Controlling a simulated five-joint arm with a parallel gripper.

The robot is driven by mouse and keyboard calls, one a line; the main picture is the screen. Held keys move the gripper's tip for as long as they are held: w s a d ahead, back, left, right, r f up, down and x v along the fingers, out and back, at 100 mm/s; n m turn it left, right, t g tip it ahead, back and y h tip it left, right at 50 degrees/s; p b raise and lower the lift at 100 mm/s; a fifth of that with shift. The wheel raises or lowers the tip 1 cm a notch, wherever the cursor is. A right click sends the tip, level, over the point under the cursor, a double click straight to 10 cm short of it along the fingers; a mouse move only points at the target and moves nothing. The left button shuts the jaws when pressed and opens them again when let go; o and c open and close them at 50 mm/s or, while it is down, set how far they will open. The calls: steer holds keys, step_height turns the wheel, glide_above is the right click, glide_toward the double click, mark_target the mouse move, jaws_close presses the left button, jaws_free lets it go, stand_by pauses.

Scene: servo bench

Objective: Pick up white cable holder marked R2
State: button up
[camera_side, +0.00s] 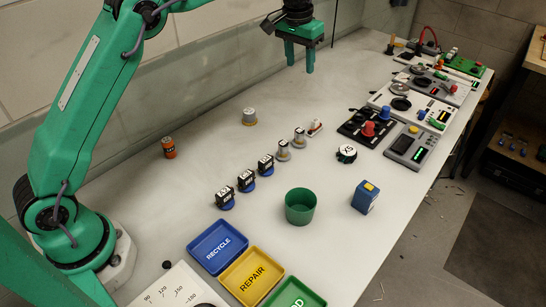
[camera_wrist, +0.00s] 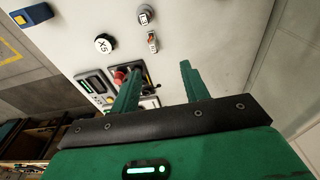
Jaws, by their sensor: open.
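My gripper (camera_side: 300,60) is open and empty, raised above the far side of the bench, and its two fingers also show in the wrist view (camera_wrist: 159,68). I cannot read an R2 mark on anything. A small white piece with a red part (camera_side: 315,127) lies at the far end of the row of small parts. It also shows just beyond the fingertips in the wrist view (camera_wrist: 153,42). Beside it stand two grey-white cylindrical parts, a farther one (camera_side: 299,136) and a nearer one (camera_side: 283,150). I cannot tell which of these is the cable holder.
Several black servos (camera_side: 247,180) continue the row. A round X5 disc (camera_side: 347,154), green cup (camera_side: 300,206) and blue box (camera_side: 365,197) stand to the right. Trays (camera_side: 218,247) lie in front. Control modules (camera_side: 409,146) fill the far right. The left bench surface is mostly clear.

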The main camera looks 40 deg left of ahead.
steer(key=g, duration=0.1)
glide_above(316, 120)
steer(key=f, duration=1.3)
steer(key=shift+a, duration=0.2)
steer(key=shift+d+f, duration=0.1)
steer(key=shift+f, duration=0.5)
steer(key=shift+d+f, duration=0.1)
steer(key=shift+f, duration=3.8)
jaws_close()
steer(key=shift+r, duration=0.15)
steer(key=shift+r, duration=2.05)
steer(key=s+d+r, duration=0.6)
steer(key=s+d, duration=0.1)
steer(key=d, duration=0.2)
steer(key=shift+r, duration=0.35)
